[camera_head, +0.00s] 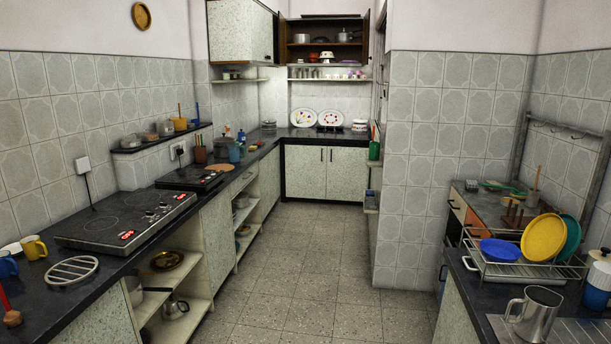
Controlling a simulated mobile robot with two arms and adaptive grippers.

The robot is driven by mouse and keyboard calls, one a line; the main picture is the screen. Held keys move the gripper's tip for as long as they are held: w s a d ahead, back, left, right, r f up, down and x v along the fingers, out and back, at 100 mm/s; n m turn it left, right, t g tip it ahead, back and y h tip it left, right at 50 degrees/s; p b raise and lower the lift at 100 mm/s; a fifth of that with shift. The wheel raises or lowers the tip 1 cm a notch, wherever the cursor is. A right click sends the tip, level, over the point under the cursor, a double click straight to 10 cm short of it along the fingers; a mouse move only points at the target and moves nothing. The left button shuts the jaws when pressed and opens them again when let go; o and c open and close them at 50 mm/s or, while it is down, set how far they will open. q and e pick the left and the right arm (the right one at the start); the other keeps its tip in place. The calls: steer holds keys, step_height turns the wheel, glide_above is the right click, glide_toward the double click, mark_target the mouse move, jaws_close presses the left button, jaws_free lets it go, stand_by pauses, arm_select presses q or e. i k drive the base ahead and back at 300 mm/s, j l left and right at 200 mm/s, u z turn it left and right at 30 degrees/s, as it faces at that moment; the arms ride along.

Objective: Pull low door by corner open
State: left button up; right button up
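Low cabinet doors stand under the black counter at the far end of the kitchen. The left low door (304,172), beside the corner where the counters meet, is pale and speckled and looks shut. The right low door (347,174) beside it also looks shut. Their dark upright handles (326,155) sit close together near the middle seam. Along the left counter there is another pale panel (216,240) between open shelves, and one (270,182) nearer the corner. Neither of my grippers is in view.
The tiled floor (302,265) is clear between the counters. The left counter (95,272) carries a black hob (125,221) and mugs. A tiled wall block (430,165) juts out at right.

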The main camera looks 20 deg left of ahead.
mark_target(306, 162)
steer(key=i+j+u, duration=0.1)
steer(key=i+j, duration=0.2)
steer(key=i+j+u, duration=0.1)
steer(key=i+j, duration=0.15)
steer(key=i, duration=0.25)
steer(key=i+j, duration=0.1)
steer(key=i, duration=1.8)
steer(key=i+u, duration=0.15)
steer(key=i, duration=0.5)
steer(key=i+u, duration=0.2)
steer(key=i, duration=0.4)
steer(key=i+l+u, duration=0.15)
steer(key=i, duration=0.5)
steer(key=i+z, duration=0.1)
steer(key=i, duration=0.55)
steer(key=i+j+z, duration=0.1)
steer(key=i, duration=0.55)
steer(key=i+j+z, duration=0.15)
steer(key=i, duration=0.5)
